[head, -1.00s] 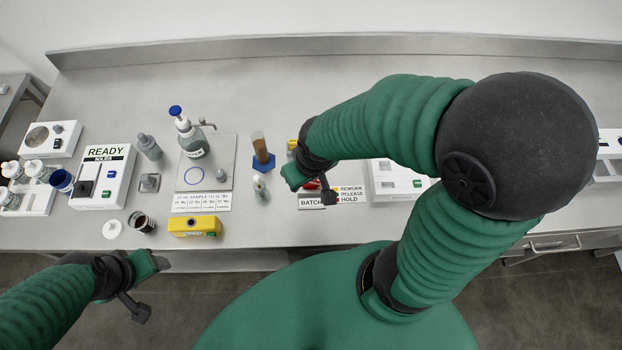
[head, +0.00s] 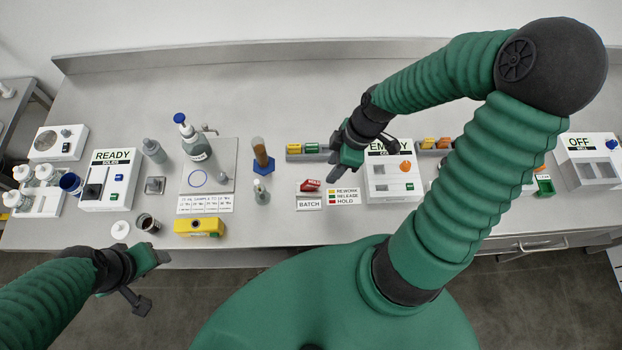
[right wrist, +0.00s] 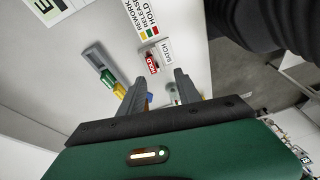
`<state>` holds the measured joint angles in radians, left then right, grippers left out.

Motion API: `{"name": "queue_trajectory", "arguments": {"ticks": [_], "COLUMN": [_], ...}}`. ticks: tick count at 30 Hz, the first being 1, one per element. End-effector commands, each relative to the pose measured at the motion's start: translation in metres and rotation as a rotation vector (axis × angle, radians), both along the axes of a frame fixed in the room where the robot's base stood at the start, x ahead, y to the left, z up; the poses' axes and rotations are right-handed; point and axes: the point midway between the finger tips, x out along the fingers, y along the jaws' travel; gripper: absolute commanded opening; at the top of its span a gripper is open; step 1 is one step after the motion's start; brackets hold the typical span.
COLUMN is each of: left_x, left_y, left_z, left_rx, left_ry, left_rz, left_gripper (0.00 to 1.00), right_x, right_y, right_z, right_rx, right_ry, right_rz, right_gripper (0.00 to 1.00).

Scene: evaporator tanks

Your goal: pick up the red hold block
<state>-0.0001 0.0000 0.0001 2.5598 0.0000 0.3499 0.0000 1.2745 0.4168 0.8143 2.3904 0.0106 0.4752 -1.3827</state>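The red hold block (head: 310,185), with a white HOLD label, lies on the bench just behind the BATCH card (head: 309,204). My right gripper (head: 345,172) is above the bench, to the right of the block and apart from it. In the right wrist view the red block (right wrist: 152,64) shows beyond and between my two spread fingers (right wrist: 160,86), with nothing held. My left gripper (head: 160,258) is low at the front left, off the bench edge; its finger opening is too small to make out.
A rack (head: 294,157) with yellow and green blocks stands behind the red block. The EMPTY box (head: 392,186) and REWORK/RELEASE/HOLD card (head: 343,196) are to its right. A blue-based brown cylinder (head: 260,150) and small bottle (head: 261,192) stand left.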

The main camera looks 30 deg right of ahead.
Motion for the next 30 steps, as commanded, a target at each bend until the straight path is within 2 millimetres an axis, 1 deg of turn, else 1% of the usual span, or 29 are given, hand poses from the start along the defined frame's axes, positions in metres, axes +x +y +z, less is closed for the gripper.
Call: {"name": "queue_trajectory", "arguments": {"ticks": [1, 3, 5, 7, 8, 12, 18, 21, 26, 30], "left_x": [0.000, 0.000, 0.000, 0.000, 0.000, 0.000, 0.000, 0.000, 0.000, 0.000], "left_y": [0.000, 0.000, 0.000, 0.000, 0.000, 0.000, 0.000, 0.000, 0.000, 0.000], "left_z": [0.007, 0.009, 0.009, 0.005, 0.003, -0.011, -0.024, -0.025, -0.025, -0.023], "left_rx": [0.000, 0.000, 0.000, 0.000, 0.000, 0.000, 0.000, 0.000, 0.000, 0.000], "left_ry": [0.000, 0.000, 0.000, 0.000, 0.000, 0.001, 0.001, 0.001, 0.000, 0.000], "left_rz": [0.000, 0.000, 0.000, 0.000, 0.000, 0.000, 0.000, 0.000, 0.000, 0.000], "left_gripper": [0.61, 0.61, 0.61, 0.61, 0.61, 0.61, 0.61, 0.61, 0.61, 0.61], "right_x": [0.002, 0.005, 0.008, 0.010, 0.011, 0.017, 0.027, 0.031, 0.036, 0.048], "right_y": [-0.007, -0.013, -0.015, -0.013, -0.011, 0.002, 0.016, 0.020, 0.026, 0.035], "right_z": [0.010, 0.016, 0.018, 0.014, 0.009, -0.024, -0.071, -0.084, -0.097, -0.119], "right_rx": [0.021, 0.033, 0.036, 0.037, 0.038, 0.039, 0.039, 0.038, 0.038, 0.038], "right_ry": [-0.038, -0.086, -0.111, -0.121, -0.122, -0.120, -0.117, -0.120, -0.119, -0.118], "right_rz": [0.033, 0.086, 0.113, 0.130, 0.134, 0.136, 0.132, 0.130, 0.130, 0.131], "right_gripper": [0.40, 0.40, 0.40, 0.40, 0.40, 0.40, 0.40, 0.40, 0.40, 0.40]}}
